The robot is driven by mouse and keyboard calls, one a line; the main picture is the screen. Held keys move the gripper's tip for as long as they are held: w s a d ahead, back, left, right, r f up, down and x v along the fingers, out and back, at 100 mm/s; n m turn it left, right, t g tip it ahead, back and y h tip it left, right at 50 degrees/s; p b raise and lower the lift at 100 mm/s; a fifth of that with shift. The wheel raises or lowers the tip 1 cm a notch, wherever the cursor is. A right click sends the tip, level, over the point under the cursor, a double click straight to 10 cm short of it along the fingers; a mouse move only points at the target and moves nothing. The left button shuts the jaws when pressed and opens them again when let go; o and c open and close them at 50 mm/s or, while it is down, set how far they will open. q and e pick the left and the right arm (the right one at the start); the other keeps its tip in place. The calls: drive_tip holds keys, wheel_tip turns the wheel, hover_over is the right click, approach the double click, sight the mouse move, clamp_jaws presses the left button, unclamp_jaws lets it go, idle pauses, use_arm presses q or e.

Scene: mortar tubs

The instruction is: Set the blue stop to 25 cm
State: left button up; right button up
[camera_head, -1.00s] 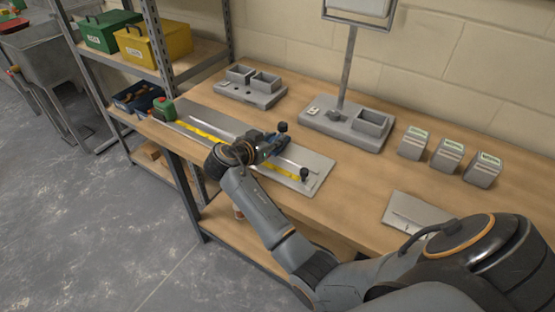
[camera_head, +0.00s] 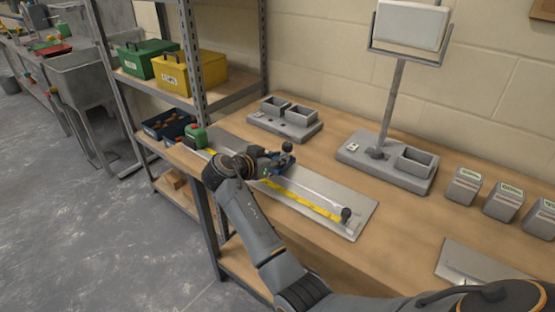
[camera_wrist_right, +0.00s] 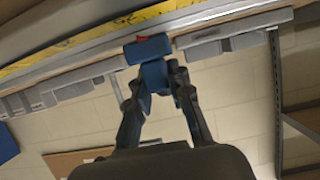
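The measuring board (camera_head: 362,212) lies on the workbench, with a yellow tape scale (camera_head: 310,203) and a rail along it. A black knob (camera_head: 346,214) stands at its right end. The blue stop (camera_head: 277,163) sits on the rail, partly hidden by my right wrist. In the right wrist view the blue stop (camera_wrist_right: 155,75) is between the two fingertips of my right gripper (camera_wrist_right: 160,85), which look closed on its lower part. A small red mark shows at its top, beside the yellow tape. Scale numbers are too small to read. My left gripper is out of view.
A green block (camera_head: 195,137) stands at the board's left end. Behind the board are a grey tray with bins (camera_head: 285,125) and a scale-like stand (camera_head: 385,170). Several grey labelled blocks (camera_head: 463,186) and a flat plate (camera_head: 480,262) lie to the right. A metal shelf post (camera_head: 193,60) rises at left.

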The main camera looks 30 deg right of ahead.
drive_tip(key=o, duration=0.4)
drive_tip(key=shift+d, duration=0.15)
drive_tip(key=shift+s, duration=0.1)
drive_tip(key=v, duration=0.7)
drive_tip(key=shift+a+r, duration=0.15)
drive_tip(key=shift+a, duration=0.05)
